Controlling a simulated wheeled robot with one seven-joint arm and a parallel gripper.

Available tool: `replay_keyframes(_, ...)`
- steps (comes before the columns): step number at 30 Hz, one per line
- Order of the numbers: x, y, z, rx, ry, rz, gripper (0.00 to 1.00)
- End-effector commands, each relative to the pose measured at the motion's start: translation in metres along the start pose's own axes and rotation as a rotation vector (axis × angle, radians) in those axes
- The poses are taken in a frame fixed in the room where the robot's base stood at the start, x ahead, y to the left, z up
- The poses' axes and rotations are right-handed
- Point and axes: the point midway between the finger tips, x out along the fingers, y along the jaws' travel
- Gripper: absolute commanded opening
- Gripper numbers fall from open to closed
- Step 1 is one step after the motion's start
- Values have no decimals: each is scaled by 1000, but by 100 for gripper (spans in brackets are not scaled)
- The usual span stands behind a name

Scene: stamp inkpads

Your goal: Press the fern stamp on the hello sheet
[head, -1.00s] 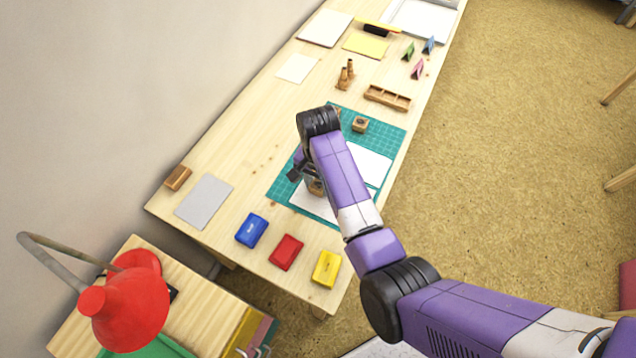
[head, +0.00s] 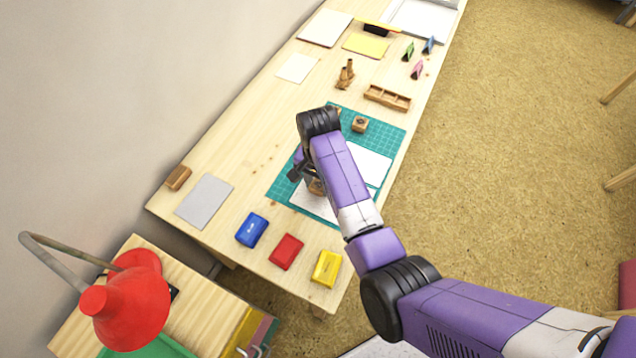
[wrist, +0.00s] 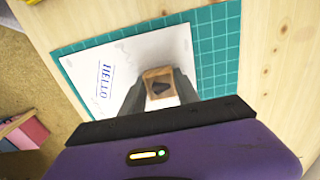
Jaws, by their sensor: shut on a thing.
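My gripper (wrist: 158,94) is shut on a wooden stamp (wrist: 159,77), whose top with a dark picture shows between the fingers in the wrist view. The picture is too small to name. The stamp is over the white hello sheet (wrist: 126,65), near its edge away from the blue HELLO print (wrist: 104,80). I cannot tell whether the stamp touches the paper. In the head view my arm covers most of the gripper, and a little of the held stamp (head: 316,187) shows over the sheet (head: 312,203). The sheet lies on the green cutting mat (head: 283,184).
Another wooden stamp (head: 360,124) and a white sheet (head: 371,164) are on the mat. Blue (head: 251,230), red (head: 286,252) and yellow (head: 327,269) inkpads line the table's near edge. A wooden tray (head: 387,97) stands behind the mat. A red lamp (head: 125,311) is at lower left.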

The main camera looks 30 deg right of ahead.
Motion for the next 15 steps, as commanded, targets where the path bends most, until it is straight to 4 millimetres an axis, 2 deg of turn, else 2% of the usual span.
replay_keyframes(15,-11,1,0,0,-2,2,8)
